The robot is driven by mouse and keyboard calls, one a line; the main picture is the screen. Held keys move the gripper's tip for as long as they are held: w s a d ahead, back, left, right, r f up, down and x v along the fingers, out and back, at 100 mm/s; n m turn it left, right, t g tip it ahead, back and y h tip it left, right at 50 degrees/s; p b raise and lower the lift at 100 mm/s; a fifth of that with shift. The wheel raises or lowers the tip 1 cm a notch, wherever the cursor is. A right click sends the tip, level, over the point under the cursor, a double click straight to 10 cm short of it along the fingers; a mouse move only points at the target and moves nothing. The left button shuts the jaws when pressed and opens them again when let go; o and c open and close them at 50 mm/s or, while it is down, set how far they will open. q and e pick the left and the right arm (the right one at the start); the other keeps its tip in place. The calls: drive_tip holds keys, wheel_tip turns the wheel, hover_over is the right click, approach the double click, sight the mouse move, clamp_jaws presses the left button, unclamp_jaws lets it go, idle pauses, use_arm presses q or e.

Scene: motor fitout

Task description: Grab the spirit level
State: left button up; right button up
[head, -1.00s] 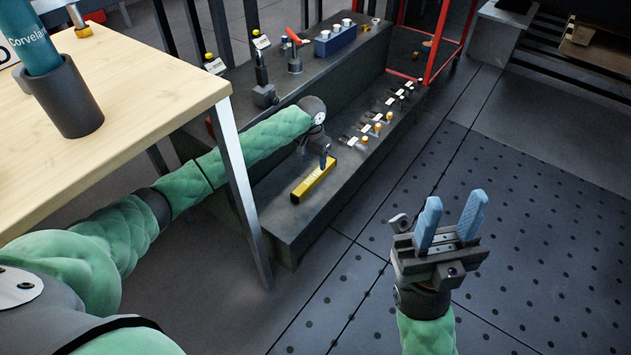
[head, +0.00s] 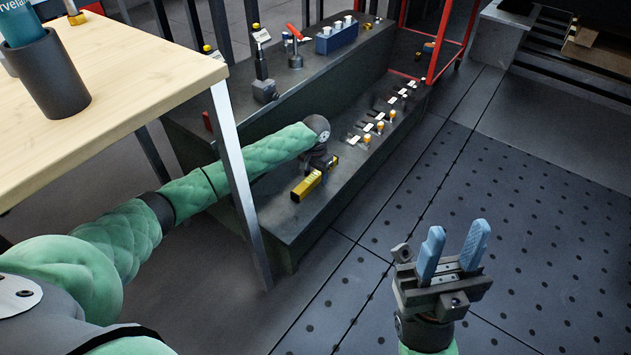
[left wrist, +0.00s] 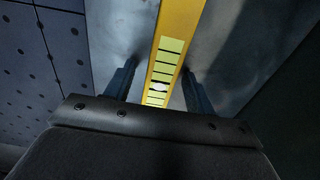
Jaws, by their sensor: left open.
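The yellow spirit level (head: 307,186) lies on the lower dark step of the bench; my left gripper hides its middle. In the left wrist view the level (left wrist: 178,35) runs between the two dark fingers. My left gripper (left wrist: 159,82) is open, with one finger on each side of the level and visible gaps beside it. In the head view the left gripper (head: 321,168) is over the level, its fingertips mostly hidden. My right gripper (head: 453,252) is open and empty, its blue fingers pointing up above the dotted floor.
Several small yellow-topped parts with white tags (head: 367,139) stand further along the lower step (head: 330,208). The upper step holds a blue block (head: 337,40) with white-topped pieces and dark tools. A wooden table (head: 130,100) with a dark cup (head: 50,80) stands at left. The dotted floor is clear.

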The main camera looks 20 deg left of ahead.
use_arm(q)
clamp_jaws()
drive_tip(key=shift+r, duration=0.1)
